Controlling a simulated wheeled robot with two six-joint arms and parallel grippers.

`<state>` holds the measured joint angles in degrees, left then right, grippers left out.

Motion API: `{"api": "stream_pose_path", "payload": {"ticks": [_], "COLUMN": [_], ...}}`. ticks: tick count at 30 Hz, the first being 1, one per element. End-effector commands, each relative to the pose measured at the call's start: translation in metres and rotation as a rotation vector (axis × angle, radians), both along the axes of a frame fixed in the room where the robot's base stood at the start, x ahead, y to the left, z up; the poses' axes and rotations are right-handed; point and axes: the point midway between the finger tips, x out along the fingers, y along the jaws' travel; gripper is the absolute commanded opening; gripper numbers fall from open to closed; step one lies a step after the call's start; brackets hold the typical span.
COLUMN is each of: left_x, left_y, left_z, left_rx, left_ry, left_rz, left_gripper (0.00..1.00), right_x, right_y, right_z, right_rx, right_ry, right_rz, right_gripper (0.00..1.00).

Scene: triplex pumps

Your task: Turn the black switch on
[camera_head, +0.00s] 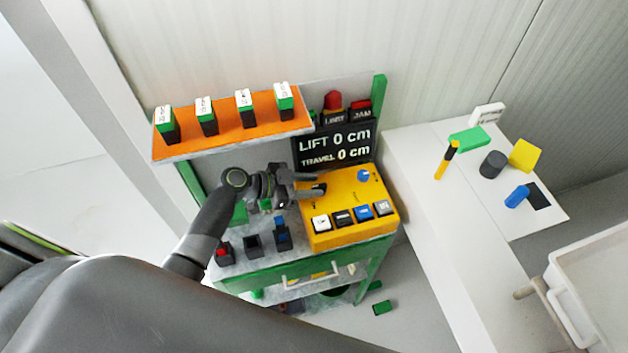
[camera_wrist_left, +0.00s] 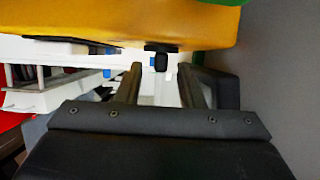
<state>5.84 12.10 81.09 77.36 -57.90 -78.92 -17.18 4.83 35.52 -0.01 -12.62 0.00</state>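The yellow control box (camera_head: 345,215) stands on the cart top, with a blue knob (camera_head: 363,176) and a row of several buttons along its front. The black switch (camera_wrist_left: 161,60) shows in the left wrist view as a small black knob on a dark base at the yellow box. In the head view it is hard to tell from the dark fingers. My left gripper (camera_head: 315,185) is at the left part of the box. In the left wrist view its fingers (camera_wrist_left: 160,82) are apart, one on each side of the switch, with gaps visible. My right gripper is not in view.
A dark display (camera_head: 335,146) behind the box reads LIFT 0 cm, TRAVEL 0 cm. An orange shelf (camera_head: 230,135) with several green-black blocks is above my left gripper. Several small dark holders (camera_head: 253,245) stand at the cart's front left. A white table (camera_head: 440,200) is at right.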

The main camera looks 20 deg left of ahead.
Motion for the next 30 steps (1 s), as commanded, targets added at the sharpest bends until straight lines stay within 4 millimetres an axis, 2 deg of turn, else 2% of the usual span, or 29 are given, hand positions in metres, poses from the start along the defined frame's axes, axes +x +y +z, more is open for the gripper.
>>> {"api": "stream_pose_path", "payload": {"ticks": [6,14,15,23,30], "left_x": [0.0059,0.0065,0.0065,0.0063,0.0048], "left_y": [-0.0098,-0.0105,-0.0105,-0.0102,-0.0116], "left_z": [-0.0042,-0.0051,-0.0051,-0.005,-0.0068], "left_rx": [-0.001,0.001,0.001,0.001,0.002], "left_ry": [0.0,-0.001,-0.001,-0.001,0.001], "left_rz": [-0.001,0.0,0.0,0.0,0.035], "left_gripper": [0.35,0.35,0.33,0.0,0.0], "right_x": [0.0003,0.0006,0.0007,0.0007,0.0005], "right_y": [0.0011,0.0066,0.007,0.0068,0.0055], "right_z": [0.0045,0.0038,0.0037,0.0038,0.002], "right_rx": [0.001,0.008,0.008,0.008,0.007], "right_ry": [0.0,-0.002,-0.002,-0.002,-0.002], "right_rz": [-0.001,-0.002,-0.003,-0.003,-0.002], "right_gripper": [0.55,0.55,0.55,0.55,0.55]}}
